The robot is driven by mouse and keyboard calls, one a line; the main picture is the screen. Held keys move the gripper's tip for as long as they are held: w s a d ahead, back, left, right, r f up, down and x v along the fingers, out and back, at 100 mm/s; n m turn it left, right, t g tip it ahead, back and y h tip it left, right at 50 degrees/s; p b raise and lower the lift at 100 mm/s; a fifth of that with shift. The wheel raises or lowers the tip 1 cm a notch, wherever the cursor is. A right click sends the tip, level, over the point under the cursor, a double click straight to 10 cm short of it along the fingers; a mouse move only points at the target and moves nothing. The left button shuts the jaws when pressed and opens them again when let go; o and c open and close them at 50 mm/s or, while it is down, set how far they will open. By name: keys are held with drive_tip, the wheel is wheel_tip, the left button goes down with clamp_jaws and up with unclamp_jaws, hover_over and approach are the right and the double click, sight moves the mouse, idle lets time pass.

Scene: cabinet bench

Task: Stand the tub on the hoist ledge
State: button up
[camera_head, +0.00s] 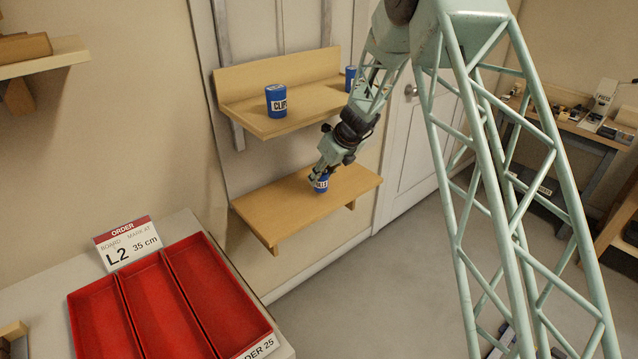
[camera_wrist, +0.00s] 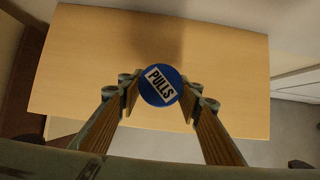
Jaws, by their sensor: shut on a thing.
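A blue tub (camera_head: 321,184) with a white label is in my gripper (camera_head: 318,175), over the lower wooden ledge (camera_head: 268,217). In the wrist view the tub (camera_wrist: 159,86) shows its round blue top, marked PULLS, between the two fingers of my gripper (camera_wrist: 160,98). My gripper is shut on it. The tub looks about upright, near the front part of the ledge (camera_wrist: 90,65). I cannot tell whether its base touches the board. The fingers hide part of its side in the head view.
An upper wooden shelf (camera_head: 240,110) holds a blue labelled tub (camera_head: 276,101) and another blue tub (camera_head: 350,78) partly behind my arm. The lower ledge is otherwise bare. A red divided tray (camera_head: 115,273) and an order card (camera_head: 127,243) reading L2, 35 cm sit at lower left.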

sight(319, 182)
drive_tip(key=shift+w+a, duration=0.15)
drive_tip(key=shift+w+a, duration=0.15)
drive_tip(key=shift+a+f, duration=0.1)
drive_tip(key=shift+f, duration=0.2)
drive_tip(key=shift+f+b, duration=0.8)
drive_tip(key=shift+f, duration=0.65)
drive_tip(key=shift+f, duration=0.1)
drive_tip(key=o, duration=0.9)
